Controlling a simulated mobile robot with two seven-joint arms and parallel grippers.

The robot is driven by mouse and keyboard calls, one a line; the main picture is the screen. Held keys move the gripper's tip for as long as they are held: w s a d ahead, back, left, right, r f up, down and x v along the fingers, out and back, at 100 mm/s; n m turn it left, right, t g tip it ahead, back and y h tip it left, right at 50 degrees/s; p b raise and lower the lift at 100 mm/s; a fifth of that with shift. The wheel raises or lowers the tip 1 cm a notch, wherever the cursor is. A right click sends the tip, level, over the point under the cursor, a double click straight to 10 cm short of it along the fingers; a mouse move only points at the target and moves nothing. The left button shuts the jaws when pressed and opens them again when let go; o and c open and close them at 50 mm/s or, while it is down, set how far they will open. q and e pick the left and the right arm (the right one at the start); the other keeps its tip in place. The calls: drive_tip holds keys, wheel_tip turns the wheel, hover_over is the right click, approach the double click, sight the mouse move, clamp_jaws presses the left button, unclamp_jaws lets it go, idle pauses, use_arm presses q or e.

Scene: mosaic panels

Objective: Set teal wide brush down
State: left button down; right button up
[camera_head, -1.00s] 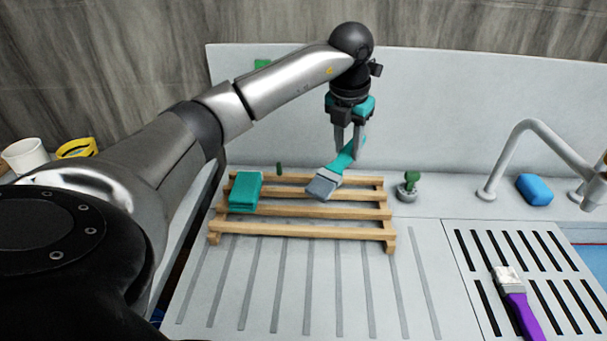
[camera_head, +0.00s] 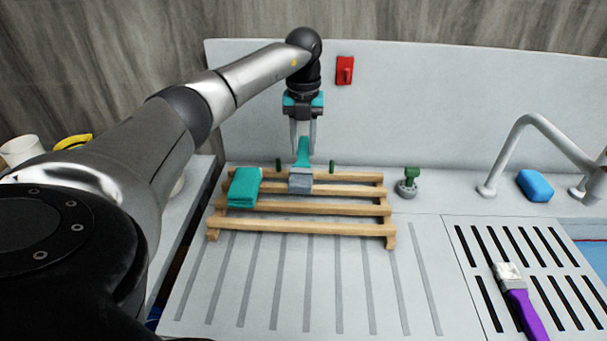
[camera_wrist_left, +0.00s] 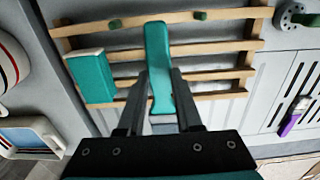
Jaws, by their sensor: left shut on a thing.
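The teal wide brush (camera_head: 302,154) has a teal handle and a grey bristle head. My left gripper (camera_head: 303,147) is shut on its handle, which also shows between the fingers in the left wrist view (camera_wrist_left: 157,60). The head points down toward the camera, at the back slats of the wooden rack (camera_head: 320,227). Whether the head touches the slats I cannot tell. Two small green pegs stand at the rack's back, one on each side of the brush. My right gripper is not in view.
A green-knobbed fitting (camera_head: 409,181) stands right of the rack. The ribbed board in front is clear.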

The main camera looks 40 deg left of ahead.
sight(304, 150)
use_arm(q)
wheel_tip(304, 150, down, 9)
drive_tip(key=shift+b, duration=0.45)
drive_tip(key=c, duration=0.6)
unclamp_jaws()
drive_tip(key=shift+r, duration=0.1)
wheel_tip(304, 150, up, 12)
drive_tip(key=shift+p, duration=0.7)
